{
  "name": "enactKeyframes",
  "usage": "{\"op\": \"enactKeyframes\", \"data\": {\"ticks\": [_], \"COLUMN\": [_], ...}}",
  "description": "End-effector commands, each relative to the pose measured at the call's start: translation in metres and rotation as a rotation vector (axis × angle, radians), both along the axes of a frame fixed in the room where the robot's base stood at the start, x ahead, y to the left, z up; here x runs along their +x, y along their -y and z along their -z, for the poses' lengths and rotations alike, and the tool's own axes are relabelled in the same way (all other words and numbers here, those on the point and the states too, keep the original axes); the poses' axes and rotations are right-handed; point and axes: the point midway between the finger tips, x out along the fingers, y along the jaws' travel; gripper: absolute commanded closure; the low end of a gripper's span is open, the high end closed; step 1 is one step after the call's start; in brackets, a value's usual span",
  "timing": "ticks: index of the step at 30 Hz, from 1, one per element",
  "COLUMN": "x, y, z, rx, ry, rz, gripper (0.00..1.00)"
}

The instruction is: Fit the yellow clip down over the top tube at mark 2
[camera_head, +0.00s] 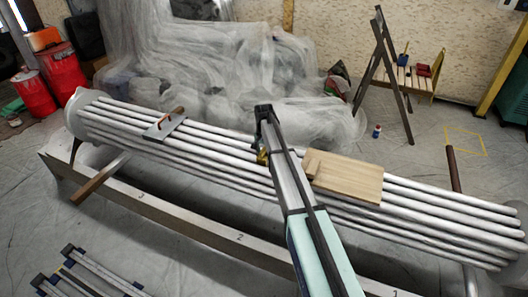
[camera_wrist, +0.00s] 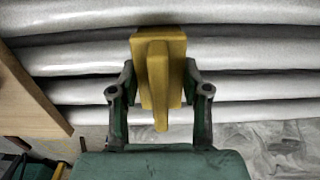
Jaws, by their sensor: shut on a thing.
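The yellow clip (camera_wrist: 176,62) is between the two fingers of my gripper (camera_wrist: 160,88) in the wrist view. The fingers are shut on it, and its upper end overlaps the white tubes (camera_wrist: 240,53) behind. I cannot tell whether it touches them. In the head view my gripper (camera_head: 263,152) is over the tube bundle, and only a small yellow bit of the clip (camera_head: 262,158) shows. The top tube (camera_head: 450,199) runs along the bundle, partly hidden by my arm. Mark 2 (camera_head: 240,238) is on the front beam, just left of my arm.
A wooden board (camera_head: 347,178) lies on the tubes right of my gripper; its edge shows in the wrist view (camera_wrist: 28,100).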

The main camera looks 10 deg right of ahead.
Motion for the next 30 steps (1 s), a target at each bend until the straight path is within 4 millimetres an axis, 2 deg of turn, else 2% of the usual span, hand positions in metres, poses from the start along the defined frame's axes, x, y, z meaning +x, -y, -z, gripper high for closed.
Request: {"op": "enactKeyframes", "data": {"ticks": [6,24,25,27,30], "x": [0.0002,0.0001,0.0001,0.0001,0.0000], "y": [0.0000,0.0001,0.0001,0.0000,-0.0001], "z": [0.0100,0.0114,0.0114,0.0115,0.0114], "rx": [0.000,0.000,0.000,0.000,0.000], "ry": [0.000,0.000,0.000,0.000,0.000], "rz": [0.000,0.000,0.000,0.000,0.000], "gripper": [0.93,0.93,0.43,0.24,0.24]}}
